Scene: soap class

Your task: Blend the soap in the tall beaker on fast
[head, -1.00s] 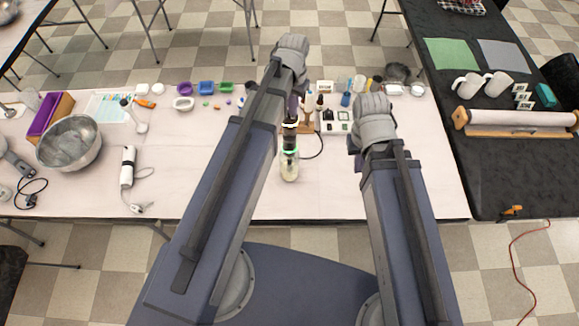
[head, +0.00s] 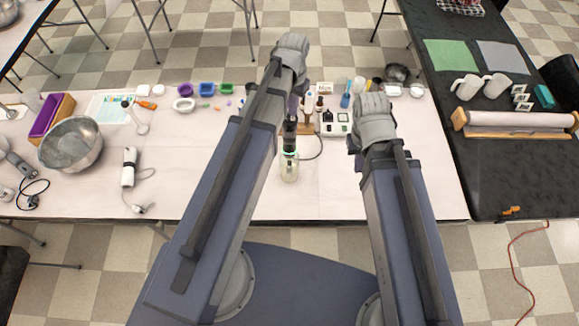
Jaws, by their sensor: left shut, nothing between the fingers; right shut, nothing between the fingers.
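The tall beaker (head: 289,172) stands upright near the front middle of the pale table, with pale yellowish soap in it. A dark stick blender (head: 290,132) stands upright in it, with a green glow (head: 289,153) near the beaker's mouth. My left gripper (head: 292,112) is shut and empty, mostly hidden by its own arm, close to the blender's top. I cannot tell whether it touches it. My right gripper (head: 357,161) is shut and empty, right of the beaker and apart from it, partly hidden by its wrist.
A white control box (head: 336,123) and several bottles stand behind the beaker, with a dark cable between. A steel bowl (head: 72,146) and a white hand tool (head: 129,168) lie at the left. A black table (head: 500,190) adjoins at right. The front right of the pale table is clear.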

